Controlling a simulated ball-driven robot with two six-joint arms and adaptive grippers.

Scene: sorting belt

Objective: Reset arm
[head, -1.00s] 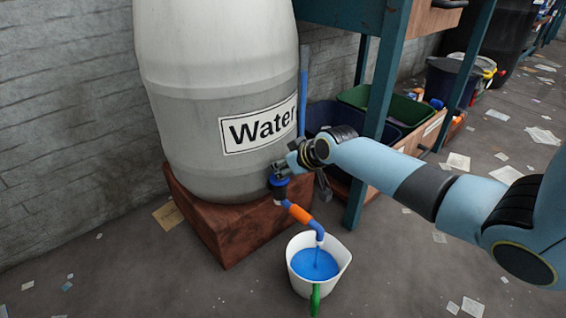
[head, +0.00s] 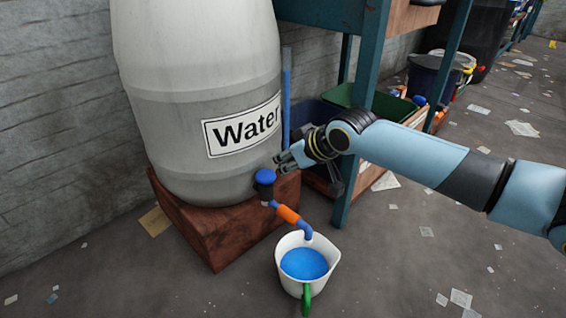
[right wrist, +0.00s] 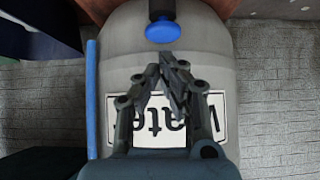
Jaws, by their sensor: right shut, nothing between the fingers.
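My right gripper (head: 280,161) is shut and empty, just right of the blue tap (head: 264,177) and apart from it. In the right wrist view its fingertips (right wrist: 168,60) meet in front of the upside-down "Water" label, with the blue tap (right wrist: 162,31) beyond them. The grey water barrel (head: 185,110) stands on a reddish-brown block (head: 215,235). A blue spout with an orange band (head: 287,214) leads down to a white jug (head: 290,287) with a green handle. The jug holds blue water. My left gripper is not in view.
A teal-legged table (head: 360,120) stands behind my right arm, with a green bin (head: 345,97) and a dark blue bin (head: 303,112) beneath it. A blue pipe (head: 287,85) rises beside the barrel. The floor at the front right is open, with scattered paper scraps.

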